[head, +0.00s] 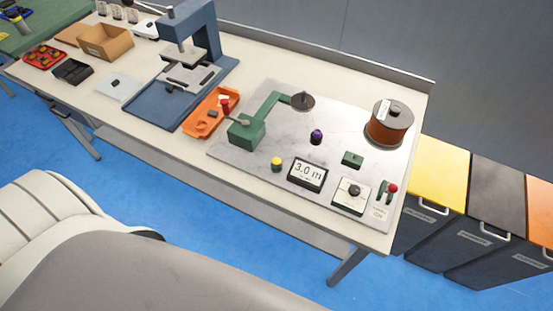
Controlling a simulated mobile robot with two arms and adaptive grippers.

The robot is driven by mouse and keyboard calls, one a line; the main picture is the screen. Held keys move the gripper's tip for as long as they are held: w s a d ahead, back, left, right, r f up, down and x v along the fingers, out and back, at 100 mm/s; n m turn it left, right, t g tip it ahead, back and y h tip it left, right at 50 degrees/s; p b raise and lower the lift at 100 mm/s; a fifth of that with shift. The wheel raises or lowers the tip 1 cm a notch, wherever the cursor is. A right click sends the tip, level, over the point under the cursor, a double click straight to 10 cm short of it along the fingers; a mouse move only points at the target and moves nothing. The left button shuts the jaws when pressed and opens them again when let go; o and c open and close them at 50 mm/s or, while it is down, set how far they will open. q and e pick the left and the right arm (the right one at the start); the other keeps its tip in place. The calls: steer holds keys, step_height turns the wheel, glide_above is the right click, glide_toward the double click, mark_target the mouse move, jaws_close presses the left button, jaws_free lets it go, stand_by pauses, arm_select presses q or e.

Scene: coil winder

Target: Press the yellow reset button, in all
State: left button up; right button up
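The yellow reset button (276,162) is a small round yellow cap on a dark base. It stands near the front edge of the grey plate (240,150) of the coil winder, at the right part of the workbench. A display box (307,173) reading about "3.0 m" is just right of it, and the green winder arm block (246,131) is to its upper left. Nothing covers the button. Neither of my grippers shows in the head view.
The plate also bears a copper wire spool (389,123), a purple knob (316,136), a dial box (350,195) and a red-knobbed lever (391,189). An orange tray (211,112) and blue press (190,50) stand left. Bins (441,170) stand right; blue floor lies in front.

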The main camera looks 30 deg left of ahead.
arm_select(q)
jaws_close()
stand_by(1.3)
